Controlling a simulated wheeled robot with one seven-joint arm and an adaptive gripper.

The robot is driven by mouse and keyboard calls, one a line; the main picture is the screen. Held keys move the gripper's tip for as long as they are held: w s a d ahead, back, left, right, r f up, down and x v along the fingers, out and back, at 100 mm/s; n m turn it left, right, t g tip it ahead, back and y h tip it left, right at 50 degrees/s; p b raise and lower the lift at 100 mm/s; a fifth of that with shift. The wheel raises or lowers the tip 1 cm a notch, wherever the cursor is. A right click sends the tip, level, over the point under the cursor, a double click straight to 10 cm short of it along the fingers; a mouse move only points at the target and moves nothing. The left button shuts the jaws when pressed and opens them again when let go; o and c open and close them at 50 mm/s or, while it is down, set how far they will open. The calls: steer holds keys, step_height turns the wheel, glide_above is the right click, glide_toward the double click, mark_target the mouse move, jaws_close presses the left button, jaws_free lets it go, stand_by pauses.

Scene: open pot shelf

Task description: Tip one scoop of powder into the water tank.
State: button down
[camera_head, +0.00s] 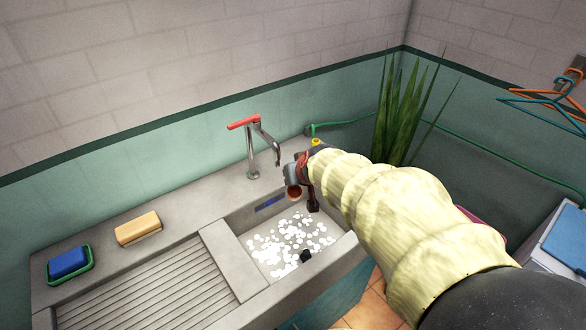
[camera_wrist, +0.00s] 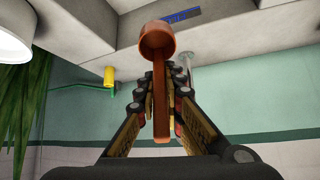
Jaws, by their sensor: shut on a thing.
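My gripper (camera_head: 309,184) reaches over the back right part of the concrete water tank (camera_head: 350,240). It is shut on the handle of a copper-brown scoop (camera_head: 293,193). In the wrist view the handle lies between the fingers of my gripper (camera_wrist: 161,80), and the cup of the scoop (camera_wrist: 158,40) sticks out past the fingertips. The cup appears tilted, with its opening showing. I cannot make out powder in it. Many white patches (camera_head: 285,240) are spread over the tank's inside. A blue strip (camera_head: 270,202) is on its back inner wall.
A chrome tap (camera_head: 252,160) with a red lever (camera_head: 243,122) stands behind the tank, close left of my gripper. A small black thing (camera_head: 306,256) is at the tank's front. A ribbed drainboard (camera_head: 150,295), tan block (camera_head: 138,228) and blue sponge (camera_head: 70,262) lie left. A plant (camera_head: 400,125) stands behind.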

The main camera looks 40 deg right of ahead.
steer(key=shift+w+d+g+y+p, duration=0.15)
steer(key=shift+w+g+y+p, duration=0.4)
steer(key=shift+p, duration=2.8)
steer(key=shift+w+d+g+y+p, duration=0.15)
steer(key=shift+g+p, duration=0.7)
steer(key=shift+p, duration=2.5)
steer(key=p, duration=0.2)
steer(key=g+p, duration=0.1)
steer(key=p, duration=0.1)
steer(key=shift+w+d+f, duration=0.1)
steer(key=shift+w+f, duration=0.05)
steer(key=shift+w, duration=0.2)
steer(key=shift+f, duration=0.15)
